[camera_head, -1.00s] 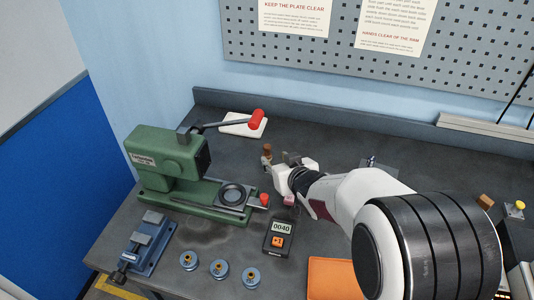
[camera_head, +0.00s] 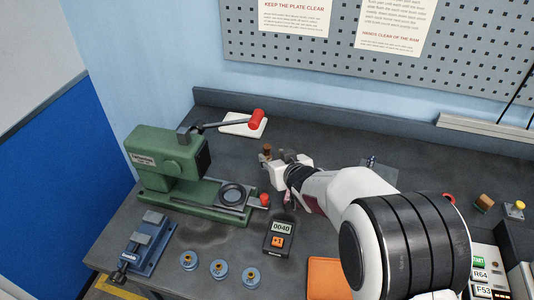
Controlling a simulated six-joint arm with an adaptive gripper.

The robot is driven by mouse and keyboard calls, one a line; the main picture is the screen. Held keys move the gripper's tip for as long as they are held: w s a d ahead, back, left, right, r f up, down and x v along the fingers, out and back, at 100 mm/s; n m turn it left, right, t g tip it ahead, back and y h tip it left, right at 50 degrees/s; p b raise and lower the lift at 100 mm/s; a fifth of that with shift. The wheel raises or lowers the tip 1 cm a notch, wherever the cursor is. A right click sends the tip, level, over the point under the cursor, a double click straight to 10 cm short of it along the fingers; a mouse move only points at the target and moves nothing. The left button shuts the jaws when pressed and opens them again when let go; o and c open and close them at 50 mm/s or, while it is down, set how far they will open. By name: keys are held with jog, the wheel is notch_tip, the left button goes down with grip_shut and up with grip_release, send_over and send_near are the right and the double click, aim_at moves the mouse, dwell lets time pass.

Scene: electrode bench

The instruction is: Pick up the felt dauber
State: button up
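A small upright object with a brown top (camera_head: 267,149), possibly the felt dauber, stands on the dark bench right of the green press. It is too small to identify surely. A small pinkish thing (camera_head: 287,197) is mostly hidden under my wrist.
The green press (camera_head: 165,165) with a red-knobbed lever stands left. A white pad (camera_head: 238,126) lies behind. A counter (camera_head: 280,235), several blue round holders (camera_head: 219,268), a blue vise (camera_head: 147,242) and an orange mat (camera_head: 325,280) are in front. A brown block (camera_head: 484,202) sits right.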

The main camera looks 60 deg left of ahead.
aim_at(268, 152)
jog(key=shift+r+x, duration=0.2)
jog(key=shift+x, duration=2.2)
jog(key=shift+a, duration=0.15)
grip_shut()
